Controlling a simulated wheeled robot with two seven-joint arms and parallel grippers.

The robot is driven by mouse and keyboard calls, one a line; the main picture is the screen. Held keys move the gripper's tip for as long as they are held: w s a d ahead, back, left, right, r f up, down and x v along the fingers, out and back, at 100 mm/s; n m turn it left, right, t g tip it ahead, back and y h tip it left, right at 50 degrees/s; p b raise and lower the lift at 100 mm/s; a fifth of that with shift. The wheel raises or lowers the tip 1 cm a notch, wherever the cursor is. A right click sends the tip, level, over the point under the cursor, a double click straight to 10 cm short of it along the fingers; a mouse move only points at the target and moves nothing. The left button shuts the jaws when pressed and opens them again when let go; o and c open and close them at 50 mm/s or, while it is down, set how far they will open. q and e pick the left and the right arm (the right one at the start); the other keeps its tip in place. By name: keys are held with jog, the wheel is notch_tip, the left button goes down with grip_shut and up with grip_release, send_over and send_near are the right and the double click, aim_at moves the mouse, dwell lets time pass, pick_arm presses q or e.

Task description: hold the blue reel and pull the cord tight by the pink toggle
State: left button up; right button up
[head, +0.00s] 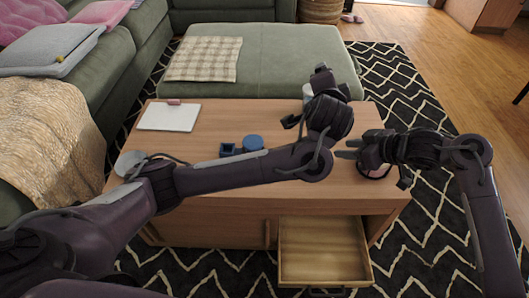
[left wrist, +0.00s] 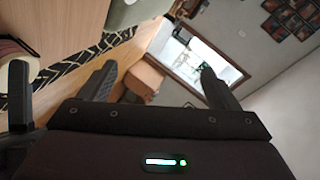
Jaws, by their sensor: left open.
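The blue reel (head: 253,142) lies on the wooden table, just behind my left forearm. I make out no cord. My left gripper (head: 324,76) is raised over the table's back right, away from the reel; it is open and empty in the left wrist view (left wrist: 158,76). My right gripper (head: 345,149) points left over the table's right part, its fingers apart and empty.
The white board (head: 168,119) lies at the table's (head: 208,111) back left. A white cylinder (head: 308,91) stands near my left wrist. A grey disc (head: 129,162) is at the left end. An open drawer (head: 323,252) juts out in front.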

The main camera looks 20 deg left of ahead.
pick_arm(q)
notch_tip(320, 180, down, 7)
jog(key=s+d+m+g+y, duration=0.1)
jog(key=d+m+g, duration=0.1)
jog(key=m, duration=0.2)
jog(key=s+a+f+m+g+y, duration=0.1)
jog(key=a+f+m+y, duration=0.3)
jog(key=a, duration=0.3)
jog(key=s+a+f+m+g+y, duration=0.1)
jog(key=a+f+y, duration=0.4)
jog(key=a, duration=0.1)
jog(key=m+y, duration=0.3)
jog(key=m, duration=0.2)
send_near(247, 136)
jog(key=shift+w+a+f, duration=0.15)
jog(key=shift+w+a, duration=0.3)
jog(key=shift+w+a+f, duration=0.1)
jog(key=shift+a, duration=0.15)
jog(key=shift+x, duration=3.55)
jog(key=shift+w+d, duration=0.1)
jog(key=c, duration=1.1)
